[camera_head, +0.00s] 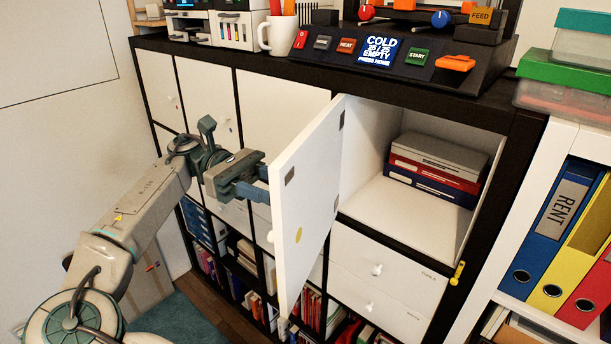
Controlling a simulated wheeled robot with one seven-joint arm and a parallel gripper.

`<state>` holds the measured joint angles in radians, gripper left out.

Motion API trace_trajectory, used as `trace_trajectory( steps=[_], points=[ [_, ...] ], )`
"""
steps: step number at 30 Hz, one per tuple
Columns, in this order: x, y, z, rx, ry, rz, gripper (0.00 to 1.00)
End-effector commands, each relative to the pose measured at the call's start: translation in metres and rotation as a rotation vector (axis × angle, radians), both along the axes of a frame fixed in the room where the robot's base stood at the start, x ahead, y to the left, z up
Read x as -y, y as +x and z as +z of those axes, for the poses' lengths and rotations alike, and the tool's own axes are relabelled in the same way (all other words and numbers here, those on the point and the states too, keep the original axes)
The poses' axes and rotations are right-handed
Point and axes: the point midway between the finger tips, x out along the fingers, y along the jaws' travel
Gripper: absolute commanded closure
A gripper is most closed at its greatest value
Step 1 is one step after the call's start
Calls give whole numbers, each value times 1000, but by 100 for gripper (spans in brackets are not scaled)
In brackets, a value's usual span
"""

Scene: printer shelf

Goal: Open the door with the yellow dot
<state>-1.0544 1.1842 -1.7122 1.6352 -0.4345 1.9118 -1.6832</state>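The white door with the yellow dot (317,185) stands wide open, swung out from the left side of its cube in the black shelf. The yellow dot (299,235) shows on the face turned toward the open cube. A small white knob (270,237) shows at the door's left edge. My gripper (262,183) is left of the door, on its far side from the open cube, with the blue fingers pointing at it. The fingertips end at or behind the door's edge, so contact and finger opening are unclear.
The open cube holds a stack of grey, red and blue boxes (435,170). White drawers (385,285) lie below it. A control panel (380,52) and a white mug (279,36) stand on the shelf top. Binders (563,215) fill a white shelf at right.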

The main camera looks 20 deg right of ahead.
Motion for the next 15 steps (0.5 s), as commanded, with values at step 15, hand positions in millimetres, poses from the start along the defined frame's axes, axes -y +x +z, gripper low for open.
trace_trajectory(
  steps=[15],
  points=[
    [51,-23,32,0,1,0,60]
  ],
)
